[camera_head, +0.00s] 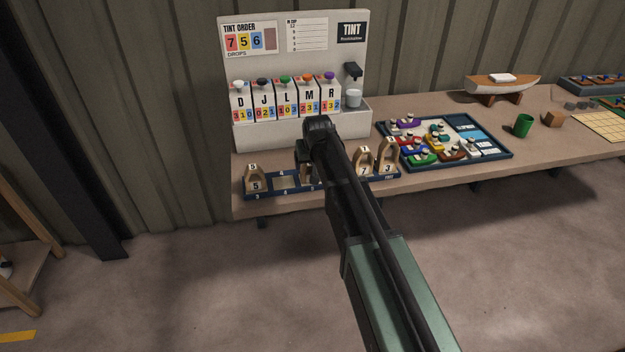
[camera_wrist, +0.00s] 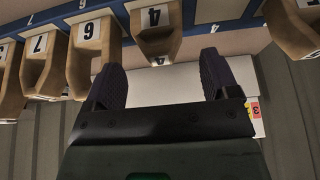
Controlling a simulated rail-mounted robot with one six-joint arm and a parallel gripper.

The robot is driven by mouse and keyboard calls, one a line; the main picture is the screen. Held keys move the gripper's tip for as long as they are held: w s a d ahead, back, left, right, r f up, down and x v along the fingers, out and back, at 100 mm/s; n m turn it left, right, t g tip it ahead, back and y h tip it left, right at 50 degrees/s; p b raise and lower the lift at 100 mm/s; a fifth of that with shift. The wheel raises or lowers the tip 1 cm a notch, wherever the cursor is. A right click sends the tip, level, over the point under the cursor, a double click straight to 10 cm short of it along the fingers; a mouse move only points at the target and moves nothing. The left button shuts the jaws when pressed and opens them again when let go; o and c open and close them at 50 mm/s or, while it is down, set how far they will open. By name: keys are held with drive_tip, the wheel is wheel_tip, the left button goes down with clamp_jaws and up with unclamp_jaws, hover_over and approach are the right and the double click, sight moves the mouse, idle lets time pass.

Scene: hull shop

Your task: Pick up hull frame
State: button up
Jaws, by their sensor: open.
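Tan wooden hull frames with number tags stand in a blue rack (camera_head: 287,194) at the front of the bench. A frame tagged 5 (camera_head: 254,180) is at its left end, and frames (camera_head: 363,163) (camera_head: 387,157) stand at its right. My gripper (camera_wrist: 160,80) is open and empty. In the wrist view, the frame tagged 4 (camera_wrist: 155,32) lies ahead, between the two dark fingertips in the picture; I cannot tell whether they touch it. Frames tagged 6 (camera_wrist: 88,52) and 7 (camera_wrist: 42,60) are to its left. My arm hides the rack's middle in the head view.
The tint dispenser (camera_head: 247,137) stands close behind the rack. A blue tray (camera_head: 492,153) of small coloured pieces lies to the right. A green cup (camera_head: 523,125) and a model boat (camera_head: 502,86) are farther right.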

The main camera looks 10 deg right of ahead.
sight(311, 171)
drive_tip(key=b+x, duration=0.1)
drive_tip(key=x, duration=0.2)
drive_tip(key=shift+s, duration=0.15)
drive_tip(key=b+x, duration=0.5)
drive_tip(key=shift+w+d+f, duration=0.15)
drive_tip(key=shift+w, duration=0.05)
drive_tip(key=shift+r+p, duration=0.25)
drive_tip(key=shift+p, duration=0.05)
drive_tip(key=c, duration=0.7)
drive_tip(key=shift+c, duration=0.2)
drive_tip(key=shift+r, duration=0.15)
